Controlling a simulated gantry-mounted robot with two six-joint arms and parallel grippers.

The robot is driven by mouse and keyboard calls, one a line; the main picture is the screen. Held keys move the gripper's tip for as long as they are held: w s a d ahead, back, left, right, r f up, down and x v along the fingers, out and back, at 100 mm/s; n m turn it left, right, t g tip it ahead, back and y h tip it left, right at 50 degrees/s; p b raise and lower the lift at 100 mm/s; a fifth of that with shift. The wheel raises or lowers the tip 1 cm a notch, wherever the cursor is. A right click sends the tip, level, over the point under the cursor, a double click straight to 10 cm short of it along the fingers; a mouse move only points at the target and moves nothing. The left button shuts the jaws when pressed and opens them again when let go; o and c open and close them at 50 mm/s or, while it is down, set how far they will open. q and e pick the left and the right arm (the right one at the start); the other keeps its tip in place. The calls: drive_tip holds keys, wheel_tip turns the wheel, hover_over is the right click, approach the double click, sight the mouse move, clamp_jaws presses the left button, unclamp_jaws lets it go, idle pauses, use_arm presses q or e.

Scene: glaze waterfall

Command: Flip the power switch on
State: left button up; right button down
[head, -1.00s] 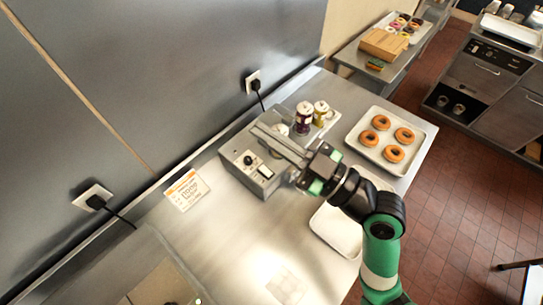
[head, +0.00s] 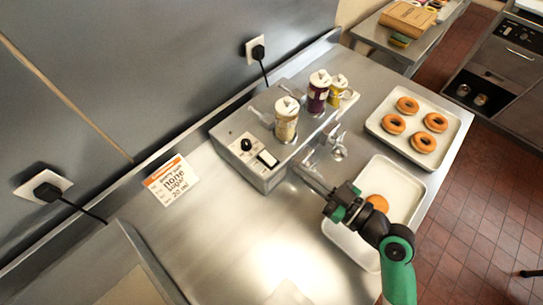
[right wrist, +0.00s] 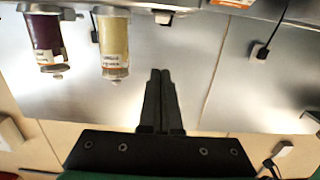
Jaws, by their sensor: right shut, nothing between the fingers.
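The grey dispenser box (head: 255,170) stands against the back wall in the head view. Its front panel carries a black knob (head: 246,144) and a pale rocker power switch (head: 267,158) in a dark surround. The picture does not clearly show which way the rocker is tipped. My right gripper (head: 299,169) is shut and empty, low and just right of the panel, apart from the switch. My left gripper is out of view.
Three bottles (head: 286,119) stand on the box, with metal nozzles (head: 338,150) at its right side. A tray (head: 343,240) with one doughnut lies beside my right wrist. Another tray (head: 377,130) holds several doughnuts. A sign (head: 171,180) stands left. The steel counter between is clear.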

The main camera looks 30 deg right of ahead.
hover_over(271, 162)
drive_tip(key=shift+s+d+f, duration=0.1)
drive_tip(key=shift+f, duration=0.2)
wheel_tip(271, 162, down, 3)
drive_tip(key=shift+f+b, duration=0.1)
drive_tip(key=shift+b, duration=0.55)
drive_tip(key=shift+f, duration=0.3)
drive_tip(key=shift+w+f, duration=0.1)
drive_tip(key=shift+w, duration=0.1)
